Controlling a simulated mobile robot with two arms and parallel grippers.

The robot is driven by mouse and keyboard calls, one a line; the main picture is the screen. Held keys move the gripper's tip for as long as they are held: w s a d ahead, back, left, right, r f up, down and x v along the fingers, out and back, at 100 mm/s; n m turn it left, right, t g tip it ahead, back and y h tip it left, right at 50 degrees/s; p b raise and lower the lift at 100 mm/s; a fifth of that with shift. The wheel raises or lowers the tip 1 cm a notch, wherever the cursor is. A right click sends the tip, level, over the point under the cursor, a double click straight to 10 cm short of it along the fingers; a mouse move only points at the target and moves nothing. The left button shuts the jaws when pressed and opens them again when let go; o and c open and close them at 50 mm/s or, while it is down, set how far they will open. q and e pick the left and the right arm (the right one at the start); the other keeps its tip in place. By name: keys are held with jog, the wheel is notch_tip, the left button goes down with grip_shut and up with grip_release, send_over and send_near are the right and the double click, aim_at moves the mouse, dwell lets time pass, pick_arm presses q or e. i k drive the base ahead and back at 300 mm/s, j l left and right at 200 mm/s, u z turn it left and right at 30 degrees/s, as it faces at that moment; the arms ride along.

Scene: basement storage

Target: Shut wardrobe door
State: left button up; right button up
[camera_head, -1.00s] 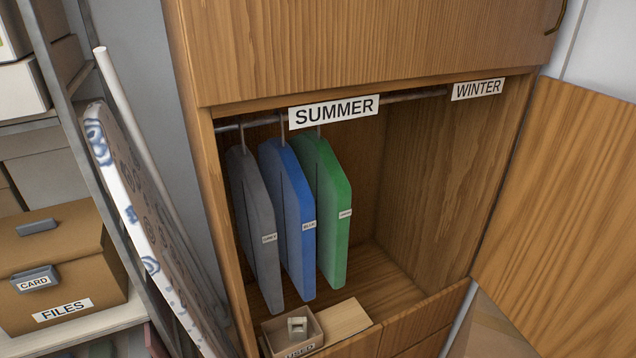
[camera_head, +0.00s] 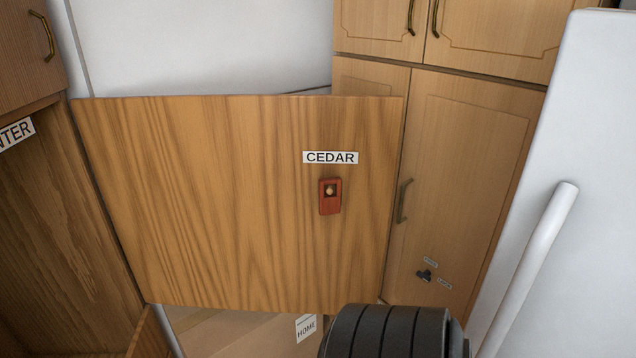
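The wardrobe door (camera_head: 220,200) stands wide open, its inner face toward me. It is a wooden panel with a CEDAR label (camera_head: 330,158) and a small red holder (camera_head: 330,196) near its free right edge. It is hinged at the left beside the open wardrobe (camera_head: 60,210), where part of the WINTER label (camera_head: 16,133) shows. The hanging garments are out of view. Neither gripper shows. A black ribbed part, which may be mine, rises at the bottom edge and overlaps the door's lower right corner.
A tall wooden cabinet (camera_head: 460,180) with closed doors stands behind and right of the door. A cardboard box (camera_head: 240,332) labelled HOME sits on the floor below the door.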

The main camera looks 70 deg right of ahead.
aim_at(212, 201)
jog(key=i+l+z, duration=0.1)
jog(key=i+l, duration=0.15)
jog(key=l, duration=0.2)
jog(key=i+l+z, duration=0.15)
jog(key=i+l, duration=0.15)
jog(key=l, duration=0.15)
jog(key=i+l+z, duration=0.1)
jog(key=i+l, duration=0.2)
jog(key=l, duration=0.15)
